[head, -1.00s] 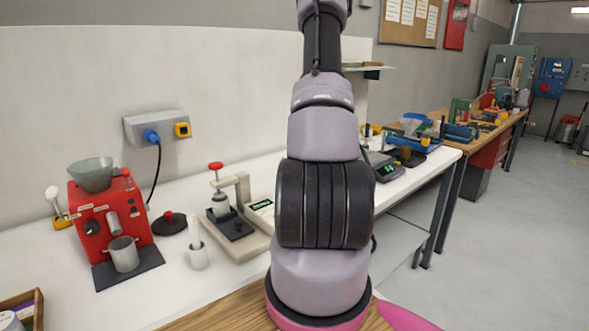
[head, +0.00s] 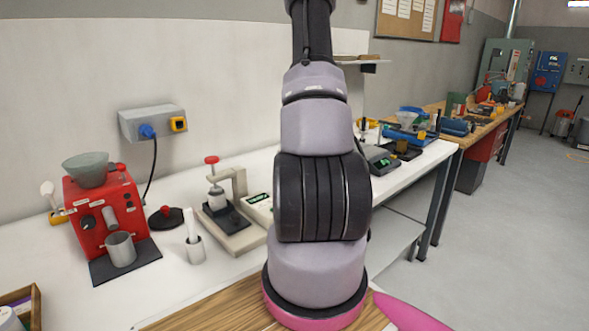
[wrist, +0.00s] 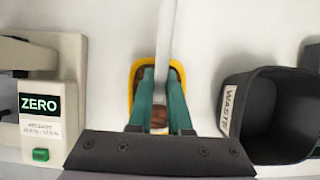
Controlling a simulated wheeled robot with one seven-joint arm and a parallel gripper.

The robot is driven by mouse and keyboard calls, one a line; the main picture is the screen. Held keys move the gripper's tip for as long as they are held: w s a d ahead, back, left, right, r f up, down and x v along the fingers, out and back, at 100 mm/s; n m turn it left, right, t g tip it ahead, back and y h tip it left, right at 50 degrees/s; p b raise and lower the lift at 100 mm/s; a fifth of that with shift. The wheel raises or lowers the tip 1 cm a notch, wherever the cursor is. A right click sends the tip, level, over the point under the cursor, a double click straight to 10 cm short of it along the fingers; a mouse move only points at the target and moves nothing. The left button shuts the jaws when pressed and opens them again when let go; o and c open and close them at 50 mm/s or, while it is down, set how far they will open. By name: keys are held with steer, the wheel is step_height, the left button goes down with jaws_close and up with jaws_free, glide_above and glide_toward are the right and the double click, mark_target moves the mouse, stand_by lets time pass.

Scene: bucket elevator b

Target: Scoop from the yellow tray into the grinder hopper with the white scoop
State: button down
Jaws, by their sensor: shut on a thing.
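In the wrist view, my gripper (wrist: 160,112) has two green fingers shut on a slim pale handle (wrist: 165,45), which looks like the white scoop's. The handle runs from between the fingers to the top of the picture. The scoop's bowl cannot be made out. The yellow tray (wrist: 132,88), with brown contents, lies below and behind the fingers, which hide part of it. In the head view, my arm hides the gripper. The red grinder stands at the left, with its grey-green hopper (head: 87,168) on top and a metal cup (head: 121,249) in front.
In the wrist view, a black waste bin (wrist: 270,110) stands right of the tray and a scale reading ZERO (wrist: 45,105) stands left. In the head view, a tamping stand (head: 232,215), a white cup (head: 195,250) and a dark round lid (head: 165,218) stand between grinder and arm.

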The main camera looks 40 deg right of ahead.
steer(key=shift+w+a+r+g, duration=0.1)
steer(key=shift+w+r+g, duration=1.15)
steer(key=shift+g, duration=0.55)
steer(key=shift+w+r+g, duration=0.2)
steer(key=shift+r+g, duration=0.05)
steer(key=shift+g, duration=0.35)
stand_by(0.5)
